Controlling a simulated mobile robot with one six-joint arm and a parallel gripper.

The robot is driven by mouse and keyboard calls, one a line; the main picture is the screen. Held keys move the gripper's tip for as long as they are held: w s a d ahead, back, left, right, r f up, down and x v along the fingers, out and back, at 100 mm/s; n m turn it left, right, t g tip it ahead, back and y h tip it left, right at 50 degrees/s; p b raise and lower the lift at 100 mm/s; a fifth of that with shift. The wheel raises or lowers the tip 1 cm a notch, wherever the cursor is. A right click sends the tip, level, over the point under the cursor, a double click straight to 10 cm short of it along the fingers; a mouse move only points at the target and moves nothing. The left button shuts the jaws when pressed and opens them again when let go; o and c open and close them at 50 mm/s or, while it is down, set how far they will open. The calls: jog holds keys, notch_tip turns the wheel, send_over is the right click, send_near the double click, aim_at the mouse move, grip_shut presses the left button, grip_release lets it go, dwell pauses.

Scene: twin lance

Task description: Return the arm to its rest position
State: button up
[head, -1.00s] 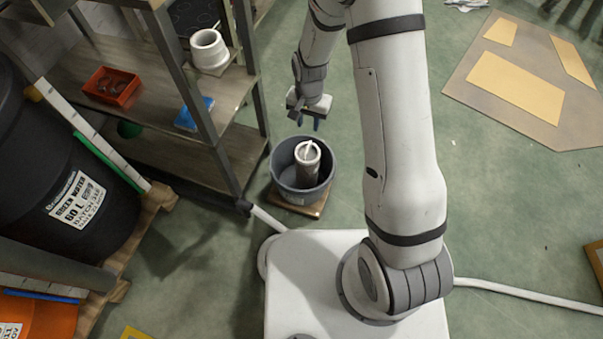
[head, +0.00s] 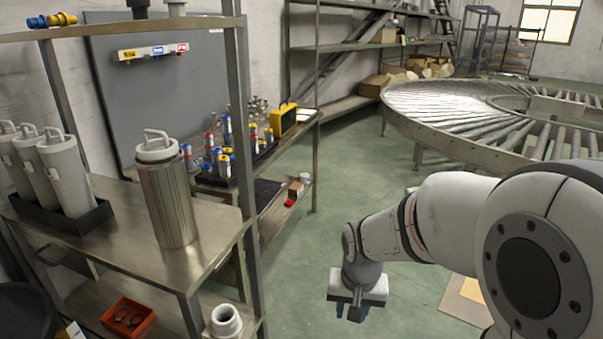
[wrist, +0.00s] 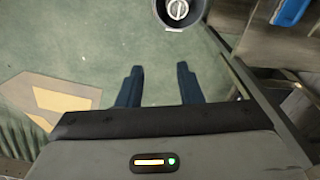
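My gripper (head: 352,307) hangs at the lower middle of the head view, pointing down over the green floor. In the wrist view my gripper (wrist: 160,85) shows two dark blue fingers set well apart, with only floor between them. It is open and empty. My white arm (head: 450,215) reaches in from the right of the head view and is bent at the elbow. A grey bucket (wrist: 202,14) with a pale-topped cylinder inside shows at the top edge of the wrist view, apart from the fingers.
A metal shelf (head: 120,245) with a steel canister (head: 168,205), a red bin (head: 127,318) and a white fitting (head: 226,321) stands left of my gripper. A roller conveyor (head: 480,140) curves at the back right. Flattened cardboard (wrist: 40,98) lies on the floor. The floor between is clear.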

jog(key=s+d+r+p, duration=0.1)
jog(key=s+r+p, duration=0.2)
jog(key=r, duration=0.4)
jog(key=s+d+r+n+p, duration=0.1)
jog(key=s+d+r+p, duration=0.1)
jog(key=s+r+p, duration=0.2)
jog(key=s+d+r+t+p, duration=0.1)
jog(key=s+r+p, duration=0.3)
jog(key=r, duration=0.6)
jog(key=shift+s+d+n, duration=0.3)
jog(key=shift+s+n, duration=0.1)
jog(key=shift+s, duration=0.1)
